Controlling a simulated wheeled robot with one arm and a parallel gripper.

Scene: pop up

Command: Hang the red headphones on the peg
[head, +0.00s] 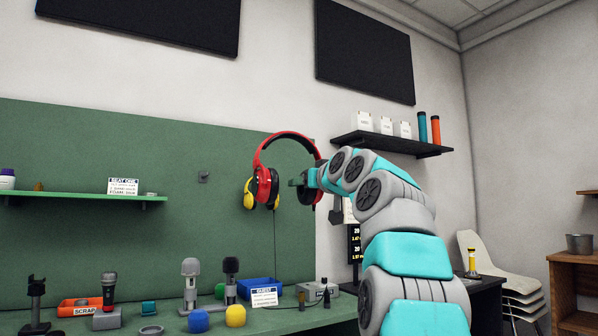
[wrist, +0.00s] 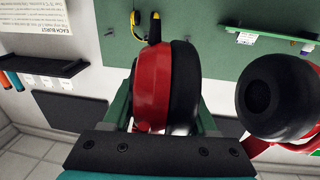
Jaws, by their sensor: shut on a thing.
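The red headphones (head: 262,186) are upright in the air in front of the green board, band up, with black ear pads. They also show in the wrist view (wrist: 152,88). My gripper (head: 303,183) is shut on their right ear cup; that cup sits between both fingers in the wrist view. The other cup hangs free on the left in the head view and at right in the wrist view. A small grey peg (head: 203,177) sticks out of the board, left of the headphones and apart from them, with nothing on it.
Yellow headphones (head: 249,194) hang behind the red ones, partly hidden. A green shelf (head: 85,197) is at left, a black shelf (head: 390,144) at right. Microphones (head: 190,280), a blue tray (head: 260,290) and an orange tray (head: 78,307) stand on the bench below.

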